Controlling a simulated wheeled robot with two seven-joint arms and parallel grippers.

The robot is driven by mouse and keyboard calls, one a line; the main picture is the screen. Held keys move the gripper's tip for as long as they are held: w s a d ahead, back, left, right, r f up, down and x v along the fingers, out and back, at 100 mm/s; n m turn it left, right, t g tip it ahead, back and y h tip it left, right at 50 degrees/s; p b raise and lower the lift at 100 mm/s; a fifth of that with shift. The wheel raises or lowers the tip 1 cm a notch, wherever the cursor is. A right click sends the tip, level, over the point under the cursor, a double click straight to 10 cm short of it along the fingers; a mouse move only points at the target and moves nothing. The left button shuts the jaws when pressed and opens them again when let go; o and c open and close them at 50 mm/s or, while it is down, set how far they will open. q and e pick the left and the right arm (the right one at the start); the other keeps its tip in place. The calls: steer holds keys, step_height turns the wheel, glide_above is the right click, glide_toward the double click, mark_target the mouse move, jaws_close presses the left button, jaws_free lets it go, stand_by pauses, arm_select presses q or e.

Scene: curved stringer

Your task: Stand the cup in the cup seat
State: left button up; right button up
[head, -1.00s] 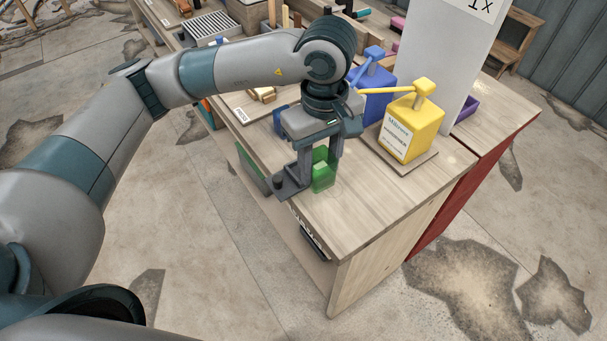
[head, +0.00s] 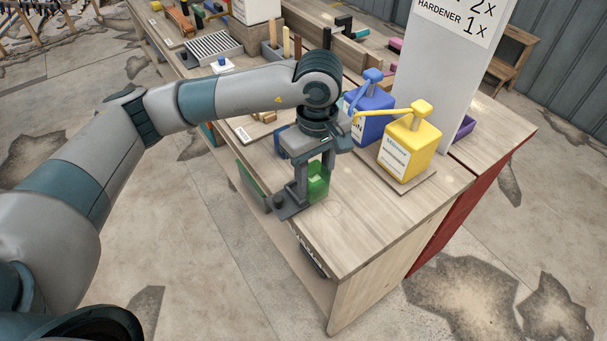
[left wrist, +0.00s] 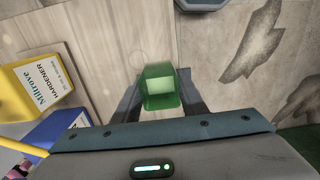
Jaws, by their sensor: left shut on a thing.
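A green translucent cup (head: 318,182) is between the fingers of my left gripper (head: 309,178), at the near-left edge of the workbench. The cup (left wrist: 160,86) also shows in the left wrist view, with a finger on each side. My left gripper (left wrist: 159,98) is shut on it. I cannot tell whether the cup touches the bench top. A dark flat piece with a round knob (head: 279,201) shows beside the gripper at the bench edge; I cannot tell whether it is the cup seat. My right gripper is not in view.
A yellow hardener pump bottle (head: 408,150) stands right of the gripper on a small board, with a blue pump bottle (head: 371,118) behind it. A white sign post (head: 440,70) rises beyond. The front bench top (head: 370,225) is clear.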

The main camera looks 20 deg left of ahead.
arm_select(q)
steer(key=w+a+f, duration=0.1)
steer(key=w+a+f+p, duration=0.1)
steer(key=w, duration=0.1)
steer(key=w+a+f+p, duration=0.1)
steer(key=w+a+f, duration=0.1)
steer(key=shift+w, duration=0.25)
steer(key=shift+f, duration=0.1)
step_height(320, 180, down, 3)
steer(key=shift+f+p, duration=0.1)
steer(key=shift+p, duration=1.1)
steer(key=shift+f, duration=0.4)
